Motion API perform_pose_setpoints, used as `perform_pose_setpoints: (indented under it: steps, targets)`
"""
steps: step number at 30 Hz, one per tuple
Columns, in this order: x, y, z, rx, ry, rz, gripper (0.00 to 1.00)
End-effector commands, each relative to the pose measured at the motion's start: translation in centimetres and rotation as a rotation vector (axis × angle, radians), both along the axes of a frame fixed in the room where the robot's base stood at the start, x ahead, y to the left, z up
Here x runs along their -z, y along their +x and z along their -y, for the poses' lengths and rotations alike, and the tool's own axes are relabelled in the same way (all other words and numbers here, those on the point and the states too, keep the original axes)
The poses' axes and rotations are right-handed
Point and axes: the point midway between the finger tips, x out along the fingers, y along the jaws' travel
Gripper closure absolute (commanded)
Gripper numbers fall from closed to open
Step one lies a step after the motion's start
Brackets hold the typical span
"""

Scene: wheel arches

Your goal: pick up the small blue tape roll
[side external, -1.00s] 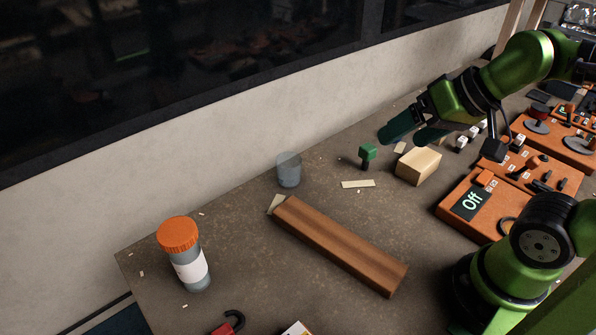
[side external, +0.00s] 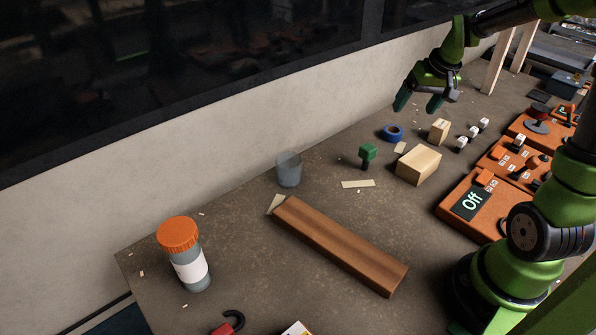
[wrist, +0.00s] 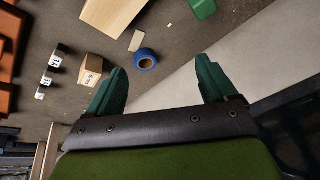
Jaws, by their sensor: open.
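The small blue tape roll (side external: 392,132) lies flat on the table near the wall side, left of a small wooden block in the side view. In the wrist view the blue tape roll (wrist: 145,59) shows ahead of the fingertips, between them and nearer the left finger. My gripper (side external: 418,104) is open and empty, above the table and a little beyond the roll in the side view. Its two dark green fingers also show spread apart in the wrist view (wrist: 162,68). Nothing hides the roll.
A small wooden block (side external: 439,130), a larger wooden block (side external: 418,165) and a green-topped piece (side external: 367,153) stand close to the roll. White cubes (side external: 473,132) lie to the right.

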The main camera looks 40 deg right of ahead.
Motion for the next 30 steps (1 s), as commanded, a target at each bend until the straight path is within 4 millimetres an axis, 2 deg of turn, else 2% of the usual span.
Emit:
perform_pose_setpoints:
  steps: [1,3,6,8,11,14,24,30]
  targets:
    - [1.2,0.5,2.6,-0.009,-0.009,-0.015,0.15]
    - [2.1,1.3,5.2,-0.044,-0.033,-0.020,0.15]
    - [2.2,2.8,7.6,-0.136,-0.090,-0.009,0.15]
    - [1.3,3.5,7.9,-0.190,-0.134,0.007,0.15]
    - [1.7,3.6,7.9,-0.229,-0.150,0.001,0.15]
    - [3.2,4.1,8.1,-0.236,-0.149,-0.002,0.15]
    - [9.9,6.7,8.8,-0.234,-0.147,0.000,0.15]
    - [11.8,7.6,9.2,-0.232,-0.149,0.001,0.15]
